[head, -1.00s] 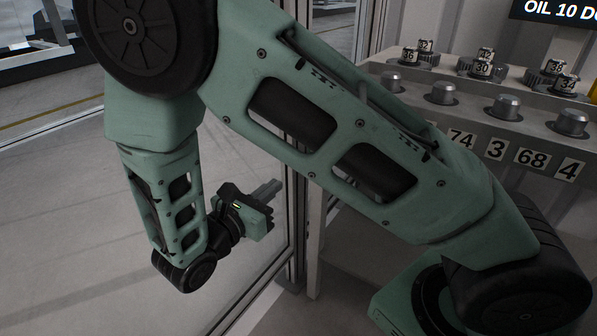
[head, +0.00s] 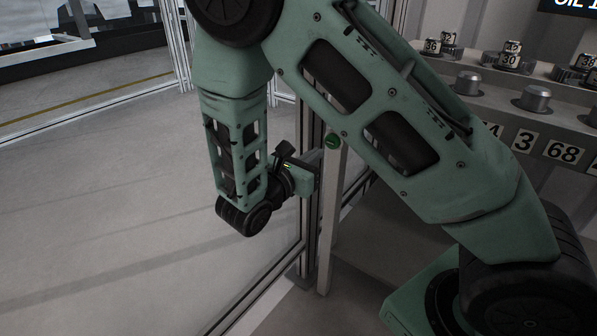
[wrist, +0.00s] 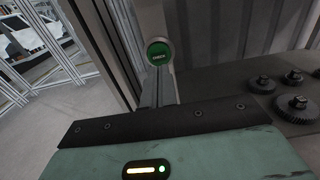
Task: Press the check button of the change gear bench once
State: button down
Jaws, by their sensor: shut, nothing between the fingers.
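The green check button (head: 333,140) is on top of a pale post in front of the change gear bench (head: 500,122). My gripper (head: 318,156) is shut and empty, close to the post and a little below and left of the button. In the wrist view the shut fingers (wrist: 158,88) point up towards the button, and their tips overlap the post below it. I cannot tell whether they touch it.
Gears with number tags (head: 510,56) and metal pegs (head: 536,97) stand on the bench, with number plates (head: 563,153) on its front. Framed glass panels (head: 311,230) stand beside the post. Open grey floor (head: 110,230) lies to the left.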

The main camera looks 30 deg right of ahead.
aim_at(330, 142)
jog(key=b+x, duration=0.1)
jog(key=x, duration=0.3)
jog(key=shift+d, duration=0.1)
jog(key=shift+w+d+r+p, duration=0.2)
jog(key=shift+d+p, duration=0.35)
jog(key=shift+p, duration=0.25)
jog(key=shift+w+d+f, duration=0.1)
jog(key=shift+d, duration=0.2)
jog(key=shift+a, duration=0.2)
jog(key=p+v, duration=0.3)
jog(key=v, duration=1.1)
jog(key=shift+a, duration=0.2)
